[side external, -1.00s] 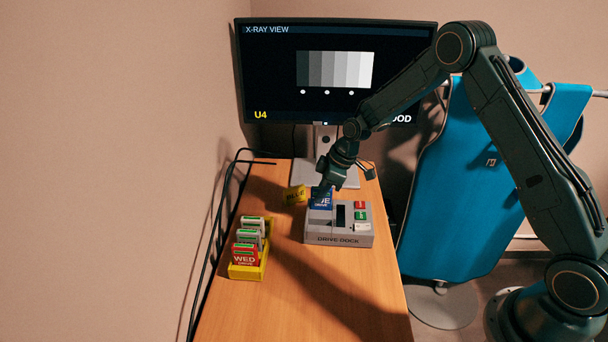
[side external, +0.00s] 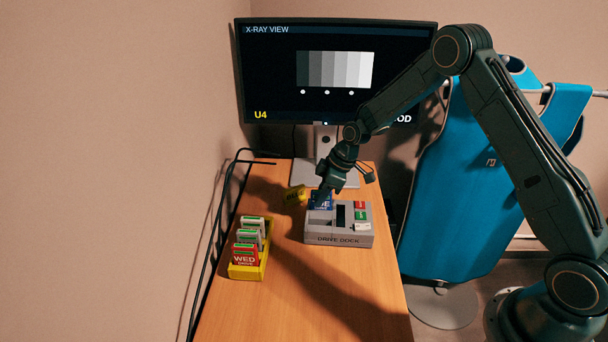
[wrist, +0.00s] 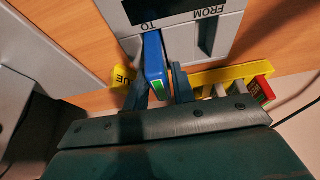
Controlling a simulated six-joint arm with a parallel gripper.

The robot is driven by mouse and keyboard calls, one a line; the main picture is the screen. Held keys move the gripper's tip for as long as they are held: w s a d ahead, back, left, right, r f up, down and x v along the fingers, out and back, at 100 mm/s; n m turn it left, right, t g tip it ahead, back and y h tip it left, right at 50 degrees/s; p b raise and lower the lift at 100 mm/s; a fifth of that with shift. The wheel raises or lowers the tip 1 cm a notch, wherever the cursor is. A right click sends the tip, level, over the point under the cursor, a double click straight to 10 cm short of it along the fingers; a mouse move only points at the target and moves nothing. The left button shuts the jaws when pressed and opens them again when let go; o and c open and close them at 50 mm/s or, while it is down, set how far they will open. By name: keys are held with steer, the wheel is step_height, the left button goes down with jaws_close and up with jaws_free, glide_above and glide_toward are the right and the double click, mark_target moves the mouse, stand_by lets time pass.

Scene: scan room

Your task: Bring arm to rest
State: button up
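My gripper (side external: 322,196) is at the back left of the grey drive dock (side external: 338,239), pointing down. The dock (wrist: 228,30) shows there too, with the slot marked FROM looking empty. In the side view my gripper hides part of the drive, so I cannot tell how deep it sits.
A yellow rack (side external: 247,273) with several drives, a red WED one (side external: 244,257) in front, stands left of the dock. The monitor (side external: 335,75) is at the back. The table front (side external: 330,315) is clear.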

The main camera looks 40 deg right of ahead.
steer(key=o, duration=0.4)
steer(key=shift+r, duration=0.15)
steer(key=shift+r, duration=3.4)
